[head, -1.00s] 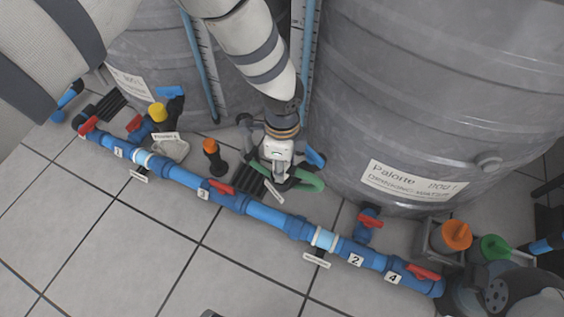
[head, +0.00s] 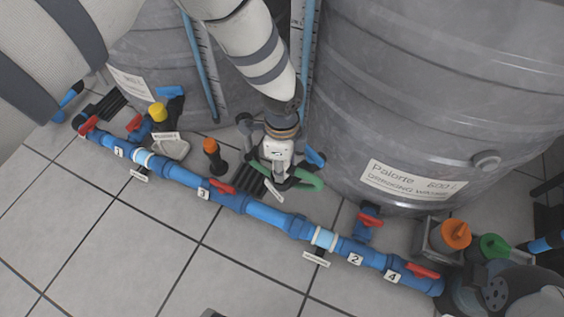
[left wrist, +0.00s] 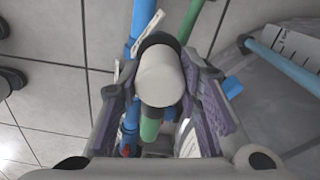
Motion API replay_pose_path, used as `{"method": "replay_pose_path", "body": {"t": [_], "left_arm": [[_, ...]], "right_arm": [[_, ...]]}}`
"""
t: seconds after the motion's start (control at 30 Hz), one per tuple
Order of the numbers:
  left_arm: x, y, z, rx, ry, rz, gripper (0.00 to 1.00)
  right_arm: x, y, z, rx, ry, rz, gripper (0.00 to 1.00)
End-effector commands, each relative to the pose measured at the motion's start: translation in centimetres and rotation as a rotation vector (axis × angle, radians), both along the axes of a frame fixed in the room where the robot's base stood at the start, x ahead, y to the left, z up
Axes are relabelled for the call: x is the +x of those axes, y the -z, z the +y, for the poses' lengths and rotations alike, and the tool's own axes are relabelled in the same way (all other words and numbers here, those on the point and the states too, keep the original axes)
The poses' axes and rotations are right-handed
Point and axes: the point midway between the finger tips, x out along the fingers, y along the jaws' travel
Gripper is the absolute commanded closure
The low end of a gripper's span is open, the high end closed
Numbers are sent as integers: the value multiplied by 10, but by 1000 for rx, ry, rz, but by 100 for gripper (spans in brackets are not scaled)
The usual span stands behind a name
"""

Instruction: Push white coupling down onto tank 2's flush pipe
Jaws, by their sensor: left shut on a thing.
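The white coupling (left wrist: 160,78) is a pale, short cylinder between my left gripper's fingers in the left wrist view. My left gripper (left wrist: 158,105) is shut on it. A green hose or pipe (left wrist: 150,129) shows just below the coupling; whether they touch I cannot tell. In the head view my left gripper (head: 278,172) points down beside the large grey tank (head: 420,110), at the green hose (head: 308,181). The coupling is mostly hidden there by the gripper. I cannot clearly make out the flush pipe's end.
A blue pipe manifold (head: 266,214) with red valve handles runs across the floor in front of the gripper. An orange-capped black fitting (head: 212,157) stands left of it. Orange (head: 456,235) and green (head: 495,246) caps sit at right. The tiled floor in front is clear.

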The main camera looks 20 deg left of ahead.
Motion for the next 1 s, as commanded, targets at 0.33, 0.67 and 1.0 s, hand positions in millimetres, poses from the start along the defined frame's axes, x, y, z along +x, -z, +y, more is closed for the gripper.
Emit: {"method": "replay_pose_path", "body": {"t": [0.33,0.67,1.0], "left_arm": [[1,-1,0,0,0,-2,92],[0,1,0,0,0,0,92],[0,9,0,0,0,0,92]], "right_arm": [[0,-3,0,0,0,-3,45],[0,-2,0,0,0,-2,45],[0,1,0,0,0,1,45]]}}
